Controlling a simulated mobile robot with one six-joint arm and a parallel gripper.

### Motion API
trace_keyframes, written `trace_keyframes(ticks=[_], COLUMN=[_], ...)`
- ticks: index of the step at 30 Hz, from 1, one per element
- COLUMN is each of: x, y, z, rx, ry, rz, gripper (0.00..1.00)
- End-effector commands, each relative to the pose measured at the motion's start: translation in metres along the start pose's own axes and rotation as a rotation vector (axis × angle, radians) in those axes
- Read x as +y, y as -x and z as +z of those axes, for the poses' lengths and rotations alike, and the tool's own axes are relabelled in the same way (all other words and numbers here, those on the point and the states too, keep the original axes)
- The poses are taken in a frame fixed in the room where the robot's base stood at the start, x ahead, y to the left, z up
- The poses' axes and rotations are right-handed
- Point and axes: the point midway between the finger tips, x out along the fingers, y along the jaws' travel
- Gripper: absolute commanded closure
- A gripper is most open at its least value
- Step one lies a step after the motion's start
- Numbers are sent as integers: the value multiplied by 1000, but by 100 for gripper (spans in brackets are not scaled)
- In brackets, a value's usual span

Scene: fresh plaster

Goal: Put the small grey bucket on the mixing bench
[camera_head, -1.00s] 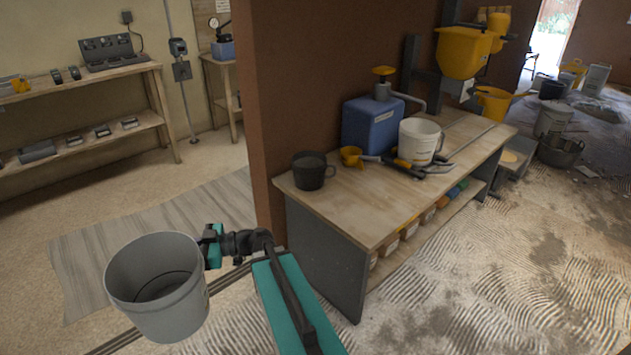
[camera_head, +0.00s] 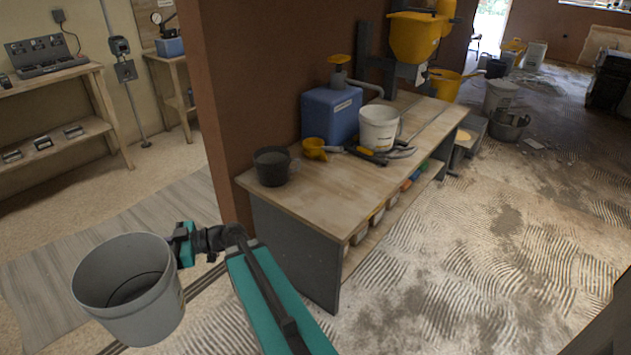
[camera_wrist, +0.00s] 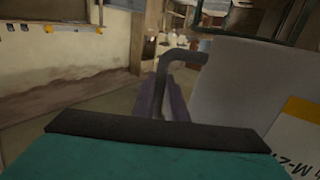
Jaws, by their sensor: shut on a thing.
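The small grey bucket (camera_head: 140,310) hangs upright at the lower left of the head view, seemingly empty, with a dark ring line inside. My gripper (camera_head: 180,244) is shut on the bucket at its right rim. In the wrist view the bucket's pale wall with a white and yellow label (camera_wrist: 300,125) fills the right side. My gripper's fingers (camera_wrist: 168,95) show there beside the wall; the exact grip is partly hidden. The mixing bench (camera_head: 340,195), wood-topped with grey ends, stands to the right of the bucket, apart from it.
On the bench stand a dark mug-like pot (camera_head: 270,167), a yellow scoop (camera_head: 314,148), a blue box (camera_head: 331,115), a white bucket (camera_head: 379,128) and hand tools. A brown wall edge (camera_head: 215,110) meets the bench's left end. The bench top's front part is bare.

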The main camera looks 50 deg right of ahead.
Motion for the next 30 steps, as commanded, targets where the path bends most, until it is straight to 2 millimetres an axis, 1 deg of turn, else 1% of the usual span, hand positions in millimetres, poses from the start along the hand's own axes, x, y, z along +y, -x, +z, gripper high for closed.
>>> trace_keyframes(ticks=[5,8,9,11,12,14,15,17,21,26,27,29,30], x=[41,74,87,108,122,141,154,172,212,253,262,275,284], y=[21,41,50,65,76,93,105,123,167,222,237,258,274], z=[4,6,7,8,10,11,12,14,18,22,23,25,27], rx=[2,3,3,3,2,2,2,3,3,3,4,4,4], ry=[-1,-1,-1,-1,-1,-2,-2,-3,-3,-3,-3,-4,-4], rz=[94,173,207,260,297,349,383,435,553,686,718,767,800], gripper=[100,100,100,100,100,100,100,100,100,100,100,100,100])
